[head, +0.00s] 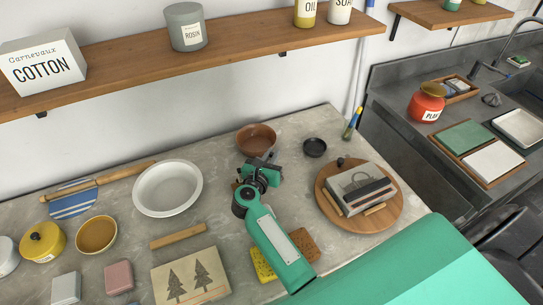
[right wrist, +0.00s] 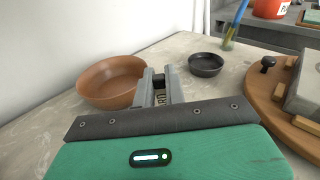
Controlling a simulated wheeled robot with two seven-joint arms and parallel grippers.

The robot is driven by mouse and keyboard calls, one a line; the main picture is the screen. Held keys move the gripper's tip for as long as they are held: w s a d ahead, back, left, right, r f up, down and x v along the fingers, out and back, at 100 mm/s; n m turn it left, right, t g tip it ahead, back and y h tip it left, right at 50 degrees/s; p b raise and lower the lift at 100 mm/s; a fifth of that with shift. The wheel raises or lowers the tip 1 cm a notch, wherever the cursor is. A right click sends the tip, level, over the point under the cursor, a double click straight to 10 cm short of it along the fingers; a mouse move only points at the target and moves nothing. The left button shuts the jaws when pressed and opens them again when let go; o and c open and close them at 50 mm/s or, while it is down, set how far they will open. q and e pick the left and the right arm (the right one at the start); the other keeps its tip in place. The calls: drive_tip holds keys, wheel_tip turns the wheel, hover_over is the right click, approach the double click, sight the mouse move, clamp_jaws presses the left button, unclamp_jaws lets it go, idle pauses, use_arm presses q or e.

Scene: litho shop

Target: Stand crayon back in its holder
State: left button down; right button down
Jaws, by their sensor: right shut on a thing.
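My right gripper (head: 262,168) is over the grey counter, just in front of the brown bowl. In the right wrist view its two grey fingers (right wrist: 160,88) are closed around a small dark piece with a pale lettered label, which looks like the crayon (right wrist: 159,98). Its lower part is hidden by the gripper body, and I cannot tell whether it touches anything below. A bit of brown shows beside the gripper in the head view, too covered to identify. I cannot clearly make out the crayon holder. My left gripper is not in view.
The brown bowl (head: 257,138) and a small black dish (head: 315,147) stand behind the gripper. A round wooden board (head: 333,217) bearing a drawn stone is to the right. A white basin (head: 168,188) is left. Yellow and brown sponges lie near my forearm. A shelf (head: 130,66) runs above.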

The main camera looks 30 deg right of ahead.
drive_tip(key=shift+f, duration=0.1)
drive_tip(key=c, duration=1.4)
unclamp_jaws()
